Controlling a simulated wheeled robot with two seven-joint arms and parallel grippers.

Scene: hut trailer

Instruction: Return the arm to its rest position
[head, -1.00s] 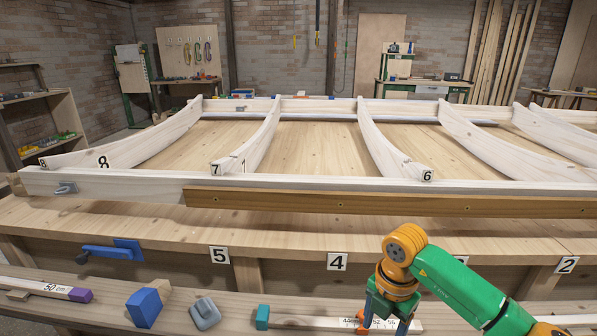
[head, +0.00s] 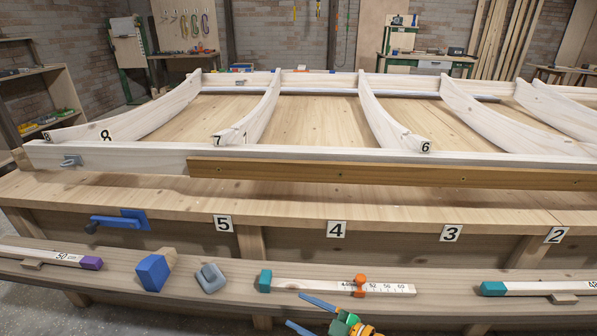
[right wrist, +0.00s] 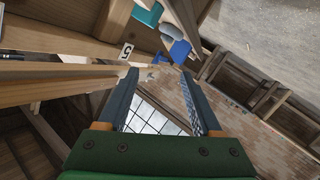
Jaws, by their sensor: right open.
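My right gripper (head: 294,308) is at the bottom edge of the head view, its two blue fingers apart and pointing left. Only the fingers and a bit of green and orange body show there. It is open and empty, low in front of the bench's front ledge. In the right wrist view the fingers (right wrist: 160,74) stand apart with nothing between them, with brick wall and a window behind. The rest of my right arm is out of the head view. My left gripper is in neither view.
The front ledge (head: 120,273) carries a measuring stick with orange sliders (head: 320,286), a grey block (head: 211,278), a blue block (head: 153,272) and a purple-ended stick (head: 50,256). Behind is the workbench (head: 300,208) with a white ribbed frame (head: 110,152).

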